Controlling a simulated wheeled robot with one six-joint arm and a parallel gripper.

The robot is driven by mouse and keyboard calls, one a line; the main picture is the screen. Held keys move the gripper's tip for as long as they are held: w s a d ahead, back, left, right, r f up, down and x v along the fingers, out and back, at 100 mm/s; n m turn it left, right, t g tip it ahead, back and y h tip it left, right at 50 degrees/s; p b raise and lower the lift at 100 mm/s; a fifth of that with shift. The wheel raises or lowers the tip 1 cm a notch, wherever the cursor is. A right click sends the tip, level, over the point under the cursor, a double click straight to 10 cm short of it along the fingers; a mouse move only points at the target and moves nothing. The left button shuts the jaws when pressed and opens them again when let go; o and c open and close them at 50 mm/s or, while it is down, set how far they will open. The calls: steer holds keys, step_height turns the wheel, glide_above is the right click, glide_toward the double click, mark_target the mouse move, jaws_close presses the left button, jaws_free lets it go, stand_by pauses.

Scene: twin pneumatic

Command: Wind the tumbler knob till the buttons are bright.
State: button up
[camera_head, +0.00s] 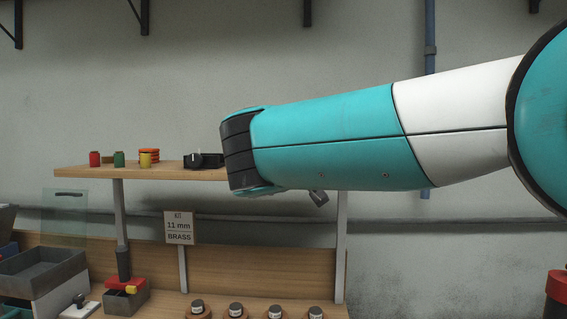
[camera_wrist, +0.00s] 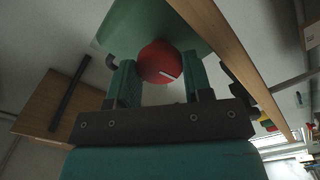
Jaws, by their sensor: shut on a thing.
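In the wrist view a round red knob (camera_wrist: 158,62) with a white mark sits on the face of a green box-like body (camera_wrist: 178,28). My gripper (camera_wrist: 161,74) has one green finger on each side of the knob and is shut on it. The white mark points to the lower right in that picture. In the head view my arm reaches in from the right and hides the knob and my gripper. I cannot make out any buttons or whether they are bright.
A wooden shelf (camera_head: 75,173) carries red, green and yellow spools (camera_head: 119,159) and a black item (camera_head: 195,161). Below it hangs a "KIT 11 mm BRASS" sign (camera_head: 179,227). Several capped round items (camera_head: 236,310) stand on the bench, with grey bins (camera_head: 42,274) at left.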

steer(key=shift+f+m+b, duration=0.2)
steer(key=shift+m+b, duration=0.2)
steer(key=shift+m, duration=0.2)
steer(key=shift+r, duration=0.1)
steer(key=o, duration=0.9)
steer(key=shift+r, duration=0.1)
steer(key=shift+o, duration=0.2)
steer(key=s+b, duration=0.4)
steer(key=s, duration=1.3)
steer(key=shift+s+a, duration=0.2)
steer(key=shift+a, duration=0.05)
